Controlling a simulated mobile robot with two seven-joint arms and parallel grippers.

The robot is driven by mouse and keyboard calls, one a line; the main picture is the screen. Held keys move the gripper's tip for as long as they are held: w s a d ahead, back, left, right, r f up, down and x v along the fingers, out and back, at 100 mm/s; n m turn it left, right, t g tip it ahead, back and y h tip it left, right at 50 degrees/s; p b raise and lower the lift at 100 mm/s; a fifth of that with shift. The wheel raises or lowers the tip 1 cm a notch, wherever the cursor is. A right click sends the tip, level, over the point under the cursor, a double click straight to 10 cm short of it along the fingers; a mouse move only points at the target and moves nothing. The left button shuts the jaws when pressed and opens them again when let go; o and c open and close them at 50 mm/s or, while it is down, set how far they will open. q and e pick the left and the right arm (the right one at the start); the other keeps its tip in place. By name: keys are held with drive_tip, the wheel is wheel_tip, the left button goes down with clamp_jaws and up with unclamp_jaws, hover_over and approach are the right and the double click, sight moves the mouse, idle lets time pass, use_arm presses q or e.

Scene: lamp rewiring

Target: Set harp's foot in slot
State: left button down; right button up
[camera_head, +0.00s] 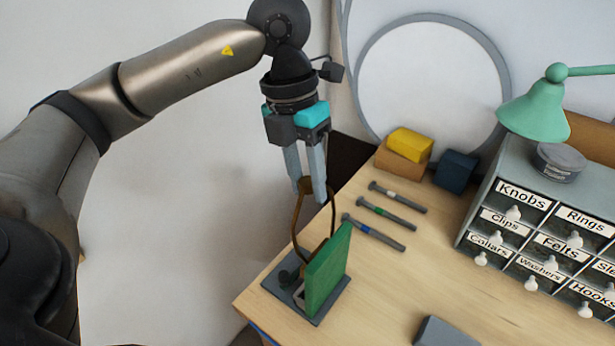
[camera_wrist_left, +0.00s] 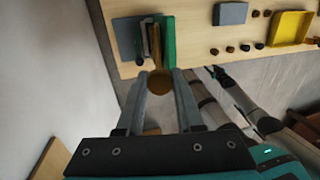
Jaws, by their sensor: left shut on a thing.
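The harp (camera_head: 296,219) is a thin bronze loop with a wider brown top. My left gripper (camera_head: 309,193) is shut on that top and holds the harp upright. In the left wrist view the brown top (camera_wrist_left: 160,83) sits between the fingertips (camera_wrist_left: 160,78). Below is a dark grey base (camera_head: 331,308) near the table's front left corner, with a green upright panel (camera_head: 327,271) on it. The harp's lower end goes down behind the panel. The panel hides the foot and slot, so I cannot tell whether the foot is seated. My right gripper is not in view.
Several screwdriver-like tools (camera_head: 386,214) lie behind the base. Yellow (camera_head: 410,144) and dark blue (camera_head: 456,170) blocks stand farther back. A labelled drawer cabinet (camera_head: 480,206) and green lamp (camera_head: 538,110) are at right. A grey block (camera_head: 446,333) lies in front; the wood between is clear.

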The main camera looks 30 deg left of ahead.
use_arm(q)
drive_tip(key=shift+f+b, duration=2.15)
drive_tip(key=shift+f, duration=0.45)
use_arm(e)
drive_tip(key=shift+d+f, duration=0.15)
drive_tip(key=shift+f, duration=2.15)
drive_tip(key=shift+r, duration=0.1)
